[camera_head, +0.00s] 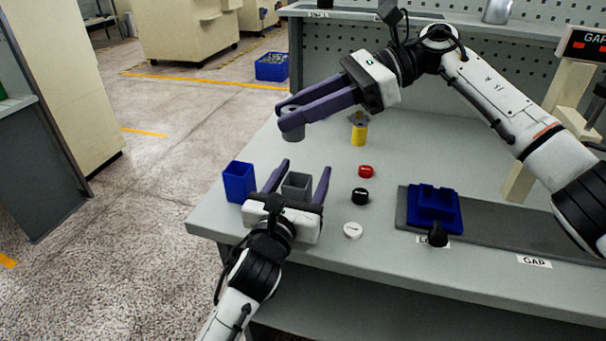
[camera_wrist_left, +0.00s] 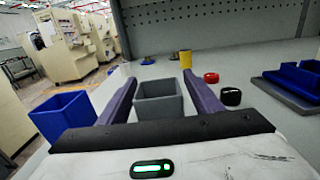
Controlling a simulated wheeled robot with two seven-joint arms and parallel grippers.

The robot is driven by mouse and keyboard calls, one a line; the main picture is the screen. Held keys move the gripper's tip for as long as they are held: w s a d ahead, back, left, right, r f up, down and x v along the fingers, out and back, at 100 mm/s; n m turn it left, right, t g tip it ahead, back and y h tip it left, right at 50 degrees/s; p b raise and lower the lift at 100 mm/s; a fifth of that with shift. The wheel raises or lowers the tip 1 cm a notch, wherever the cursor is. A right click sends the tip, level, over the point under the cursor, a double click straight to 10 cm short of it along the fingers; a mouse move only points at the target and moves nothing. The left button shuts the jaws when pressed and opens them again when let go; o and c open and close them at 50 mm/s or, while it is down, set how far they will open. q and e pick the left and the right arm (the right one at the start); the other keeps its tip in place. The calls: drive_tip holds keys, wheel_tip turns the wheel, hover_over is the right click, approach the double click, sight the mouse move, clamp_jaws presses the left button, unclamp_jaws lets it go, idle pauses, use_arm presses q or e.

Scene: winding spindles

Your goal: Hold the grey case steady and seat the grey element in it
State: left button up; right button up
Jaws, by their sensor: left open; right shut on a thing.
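The grey case (camera_head: 297,185) is a square, open-topped box standing upright on the table near its left front edge. My left gripper (camera_head: 304,168) is open, with one finger on each side of the case. In the left wrist view the case (camera_wrist_left: 160,98) sits between the two spread fingers, with a gap visible on at least one side. My right gripper (camera_head: 289,112) is shut on the grey element (camera_head: 293,132), a short grey cylinder. It holds the element in the air, beyond and above the case in the head view. The element's far side is hidden by the fingers.
A blue box (camera_head: 238,183) stands close left of the case. A red cap (camera_head: 366,171), black cap (camera_head: 360,196) and white cap (camera_head: 352,231) lie to the right. A yellow cylinder (camera_head: 360,134) stands behind. A blue fixture (camera_head: 433,207) rests on a dark plate (camera_head: 510,231).

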sight(288, 140)
use_arm(q)
drive_tip(key=c, duration=1.1)
use_arm(e)
drive_tip(key=shift+s+a+f+m+t, duration=0.25)
drive_tip(key=shift+f+m+t, duration=0.1)
drive_tip(key=shift+f, duration=0.2)
drive_tip(key=shift+s+a+f+m+t, duration=0.2)
drive_tip(key=shift+a+f+m+t, duration=0.1)
drive_tip(key=shift+f, duration=0.2)
drive_tip(key=shift+s+a+f+m+t, duration=0.25)
drive_tip(key=shift+f+t, duration=0.1)
drive_tip(key=shift+f, duration=0.2)
drive_tip(key=shift+w+m+t, duration=0.1)
drive_tip(key=shift+m+t, duration=0.5)
drive_tip(key=shift+t, duration=0.2)
drive_tip(key=shift+w+r+m+t, duration=0.1)
drive_tip(key=shift+r+m+t, duration=0.1)
drive_tip(key=shift+m+t, duration=0.4)
drive_tip(key=r+m+t, duration=0.1)
drive_tip(key=d+m+t+h, duration=0.1)
drive_tip(key=r+m+t, duration=0.1)
drive_tip(key=shift+w+d+r+h, duration=0.3)
drive_tip(key=shift+d+r, duration=0.05)
drive_tip(key=shift+d, duration=0.05)
drive_tip(key=shift+d+f, duration=0.1)
drive_tip(key=shift+f, duration=0.25)
wheel_tip(288, 140, down, 9)
drive_tip(key=shift+t, duration=0.4)
